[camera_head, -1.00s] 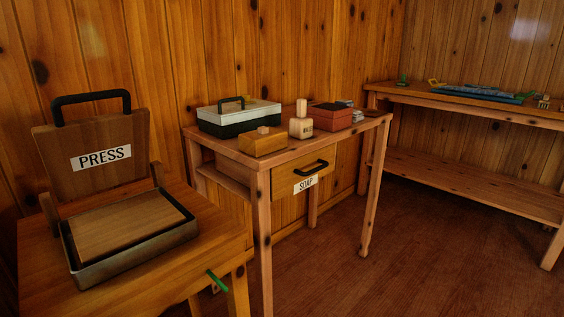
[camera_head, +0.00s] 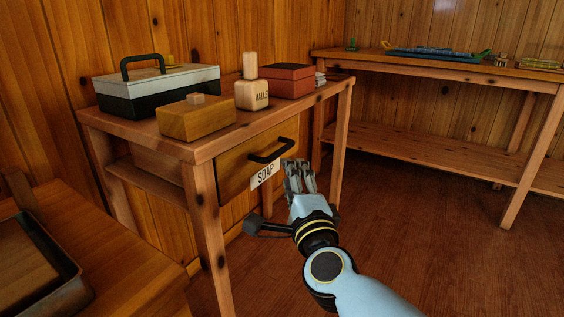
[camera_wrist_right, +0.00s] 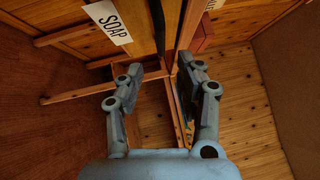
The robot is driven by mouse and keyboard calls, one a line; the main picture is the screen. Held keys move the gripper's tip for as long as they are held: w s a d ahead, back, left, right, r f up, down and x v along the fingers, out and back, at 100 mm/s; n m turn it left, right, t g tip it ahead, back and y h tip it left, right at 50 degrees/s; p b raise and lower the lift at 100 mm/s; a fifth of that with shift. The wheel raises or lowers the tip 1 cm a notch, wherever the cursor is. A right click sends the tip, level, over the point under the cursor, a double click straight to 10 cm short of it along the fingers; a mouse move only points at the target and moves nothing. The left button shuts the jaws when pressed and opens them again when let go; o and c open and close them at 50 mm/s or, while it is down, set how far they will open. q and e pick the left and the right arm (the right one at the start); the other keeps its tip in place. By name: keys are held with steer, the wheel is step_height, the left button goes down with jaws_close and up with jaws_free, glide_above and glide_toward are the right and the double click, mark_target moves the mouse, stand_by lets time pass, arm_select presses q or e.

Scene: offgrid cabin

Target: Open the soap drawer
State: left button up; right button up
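The soap drawer (camera_head: 232,172) is a wooden front under the small table's top, with a white SOAP label (camera_head: 265,174). It looks closed, its front in line with the table frame. Its black bar handle (camera_head: 271,151) also shows in the right wrist view (camera_wrist_right: 158,25), ahead of the gap between my fingers. My right gripper (camera_head: 297,166) is just right of the label and handle. In the wrist view my right gripper (camera_wrist_right: 163,68) has its fingers apart with nothing between them; the handle looks beyond the tips. My left gripper is not in view.
On the small table (camera_head: 130,129) stand a toolbox (camera_head: 158,88), a wooden box (camera_head: 196,118), a mallet (camera_head: 251,92) and a red box (camera_head: 286,81). The press tray (camera_head: 62,262) is at lower left. A long bench (camera_head: 440,68) runs along the back. The floor at right is clear.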

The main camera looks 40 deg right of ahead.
mark_target(281, 152)
steer(key=x, duration=0.9)
steer(key=shift+w+d+r, duration=0.15)
steer(key=shift+w, duration=0.2)
steer(key=shift+c, duration=0.2)
jaws_close()
